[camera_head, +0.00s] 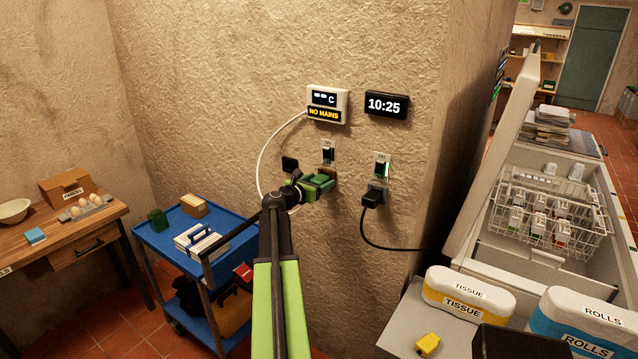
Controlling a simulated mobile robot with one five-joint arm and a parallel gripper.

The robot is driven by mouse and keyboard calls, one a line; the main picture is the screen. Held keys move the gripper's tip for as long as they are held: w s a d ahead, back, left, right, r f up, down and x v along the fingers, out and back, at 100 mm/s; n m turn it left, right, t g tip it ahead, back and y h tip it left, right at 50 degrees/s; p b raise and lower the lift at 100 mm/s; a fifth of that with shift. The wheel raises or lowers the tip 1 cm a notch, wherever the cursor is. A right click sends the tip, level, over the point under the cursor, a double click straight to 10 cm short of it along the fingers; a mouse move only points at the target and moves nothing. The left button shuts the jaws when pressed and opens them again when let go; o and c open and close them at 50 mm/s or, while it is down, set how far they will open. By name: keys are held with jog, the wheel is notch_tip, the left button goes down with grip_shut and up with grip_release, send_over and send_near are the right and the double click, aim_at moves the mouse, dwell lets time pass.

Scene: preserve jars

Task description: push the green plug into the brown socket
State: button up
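The green plug (322,183) is at the wall, in the middle of the view. My gripper (309,187) is shut on it, reaching up from below. The brown socket (331,173) is on the wall right behind the plug, which covers most of it. The plug is at or very close to the socket; I cannot tell whether its pins are in. A white cable (262,160) hangs from a white display (328,101) reading "NO MAINS" and passes behind my arm.
A switch (328,152) is above the brown socket. To the right, a black plug (373,196) sits below a green-lit switch (382,166). A small dark square (290,163) is left of the socket. A blue cart (157,239) stands lower left, an open chest freezer (480,238) at right.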

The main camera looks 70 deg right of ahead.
jog(key=p+v, duration=0.2)
jog(key=v, duration=1.5)
jog(key=shift+a, duration=0.15)
